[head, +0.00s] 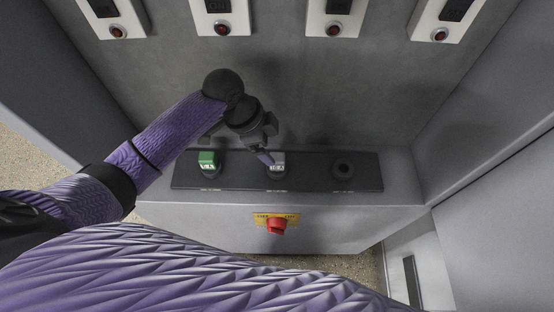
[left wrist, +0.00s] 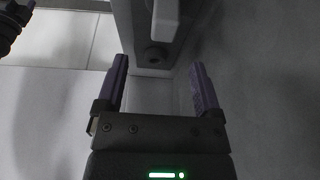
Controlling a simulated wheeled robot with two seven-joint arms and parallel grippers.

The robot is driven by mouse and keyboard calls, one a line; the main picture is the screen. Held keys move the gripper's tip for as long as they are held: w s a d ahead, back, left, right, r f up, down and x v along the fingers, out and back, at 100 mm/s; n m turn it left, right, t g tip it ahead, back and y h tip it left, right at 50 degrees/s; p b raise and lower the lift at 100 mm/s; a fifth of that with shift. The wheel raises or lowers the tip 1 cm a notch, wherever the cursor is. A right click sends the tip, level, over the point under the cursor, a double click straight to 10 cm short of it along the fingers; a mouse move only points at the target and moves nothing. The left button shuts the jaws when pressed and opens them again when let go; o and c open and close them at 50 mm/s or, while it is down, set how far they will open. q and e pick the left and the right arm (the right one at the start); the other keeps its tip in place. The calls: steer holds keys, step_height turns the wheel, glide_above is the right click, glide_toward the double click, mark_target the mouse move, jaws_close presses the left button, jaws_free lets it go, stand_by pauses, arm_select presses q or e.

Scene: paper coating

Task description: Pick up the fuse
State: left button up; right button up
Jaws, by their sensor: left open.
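A grey fuse with a pale label (head: 277,160) stands in the middle position of the dark strip on the ledge. A green fuse (head: 208,160) stands to its left, and a round black socket (head: 343,170) at the right holds nothing visible. My left gripper (head: 266,156) is at the grey fuse, just left of it and partly over it; I cannot tell whether it touches. In the left wrist view my left gripper (left wrist: 159,63) is open, with nothing clearly between its fingers. My right gripper is not seen.
The dark strip (head: 310,183) lies on a grey ledge (head: 170,215) inside a cabinet. A red rotary switch (head: 276,225) on a yellow plate sticks out of the ledge's front. White switch boxes (head: 220,15) with red buttons line the back wall. Cabinet walls close both sides.

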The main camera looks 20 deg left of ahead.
mark_target(277, 156)
arm_select(q)
steer(key=b+x, duration=0.1)
steer(key=x, duration=0.2)
steer(key=b+x, duration=0.1)
steer(key=x, duration=0.4)
steer(key=shift+w+a+f+b, duration=0.2)
steer(key=shift+a+f+b, duration=0.1)
steer(key=shift+f+b, duration=0.1)
steer(key=shift+r, duration=0.1)
jaws_close()
